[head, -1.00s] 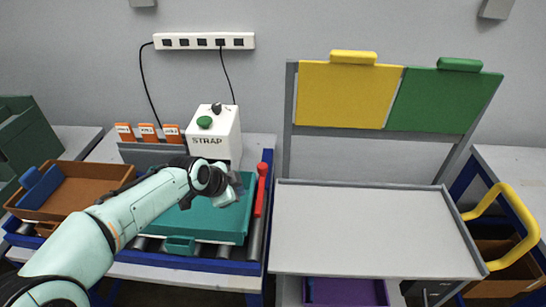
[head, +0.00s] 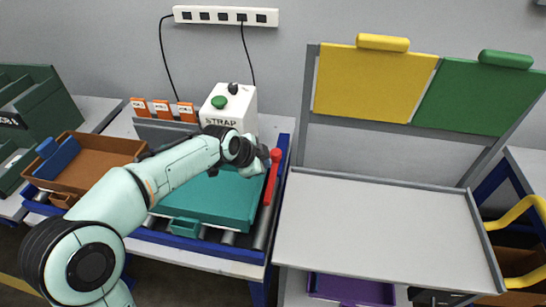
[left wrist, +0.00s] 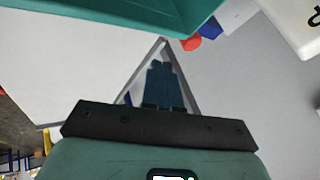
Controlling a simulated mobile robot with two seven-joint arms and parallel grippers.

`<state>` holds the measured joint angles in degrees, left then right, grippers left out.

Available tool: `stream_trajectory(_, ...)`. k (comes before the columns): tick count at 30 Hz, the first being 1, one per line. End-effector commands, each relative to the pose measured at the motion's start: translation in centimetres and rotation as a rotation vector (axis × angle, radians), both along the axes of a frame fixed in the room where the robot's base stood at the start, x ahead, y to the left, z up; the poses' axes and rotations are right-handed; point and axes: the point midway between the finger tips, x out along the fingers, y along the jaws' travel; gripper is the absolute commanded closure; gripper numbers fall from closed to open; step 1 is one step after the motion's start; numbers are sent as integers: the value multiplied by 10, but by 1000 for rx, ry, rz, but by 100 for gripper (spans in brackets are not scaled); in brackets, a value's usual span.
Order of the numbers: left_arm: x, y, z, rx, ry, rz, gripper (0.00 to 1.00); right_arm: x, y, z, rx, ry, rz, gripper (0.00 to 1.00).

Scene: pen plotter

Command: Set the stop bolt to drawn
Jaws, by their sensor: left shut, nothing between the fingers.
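A red bar with a round knob (head: 272,178) stands at the right end of the roller bench, beside the teal case (head: 215,203); it may be the stop bolt. My left gripper (head: 263,156) is just left of the knob, by the case's far right corner; whether it touches the knob cannot be told. In the left wrist view its fingers (left wrist: 163,85) are together and empty, with a red end (left wrist: 190,43) beyond them and the teal case (left wrist: 110,18) at the top. My arm hides part of the case. My right gripper is not in view.
The white STRAP box (head: 230,108) with a green button stands behind the case. A brown tray (head: 100,160) lies at left. A grey table (head: 375,225) with yellow and green panels is at right, its top clear. A blue rail (head: 215,250) edges the rollers.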

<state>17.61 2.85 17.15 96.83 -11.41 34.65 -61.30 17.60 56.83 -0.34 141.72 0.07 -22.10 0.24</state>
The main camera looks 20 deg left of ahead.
Motion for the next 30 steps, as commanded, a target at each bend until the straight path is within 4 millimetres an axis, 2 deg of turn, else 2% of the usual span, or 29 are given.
stream_trajectory(1,6,-2,-10,-3,4,-1,100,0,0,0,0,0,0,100)
stream_trajectory(10,45,-12,-61,-2,3,-2,100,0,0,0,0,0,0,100)
stream_trajectory(13,60,-3,-59,-1,-2,2,100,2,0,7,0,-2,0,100)
stream_trajectory(18,75,5,-59,-1,-1,2,100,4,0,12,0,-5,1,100)
stream_trajectory(30,80,8,-60,0,-1,0,100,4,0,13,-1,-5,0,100)
